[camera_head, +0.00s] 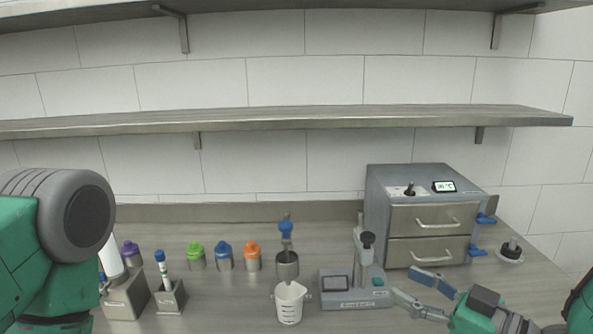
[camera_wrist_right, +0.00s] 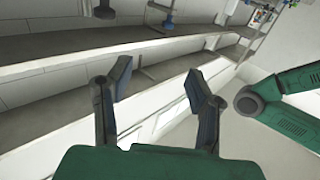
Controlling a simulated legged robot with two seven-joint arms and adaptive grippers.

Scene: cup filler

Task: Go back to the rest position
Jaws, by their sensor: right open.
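My right gripper (camera_head: 424,291) is at the lower right of the head view, its two blue-padded fingers spread apart and nothing between them. In the right wrist view the open fingers (camera_wrist_right: 160,85) show with bench and wall beyond them. It is in front of the drawer unit and right of the grey device, apart from both as far as I can see. My left arm shows as a large green and grey link at the left edge of the head view; its gripper is not visible.
A grey two-drawer unit (camera_head: 428,218) stands at the back right. A grey device with a stand (camera_head: 345,291), a white measuring cup (camera_head: 290,302) and a metal cup (camera_head: 287,267) are mid-bench. Green (camera_head: 196,256), blue (camera_head: 224,256) and orange (camera_head: 253,256) capped jars stand left. A shelf (camera_head: 300,119) spans above.

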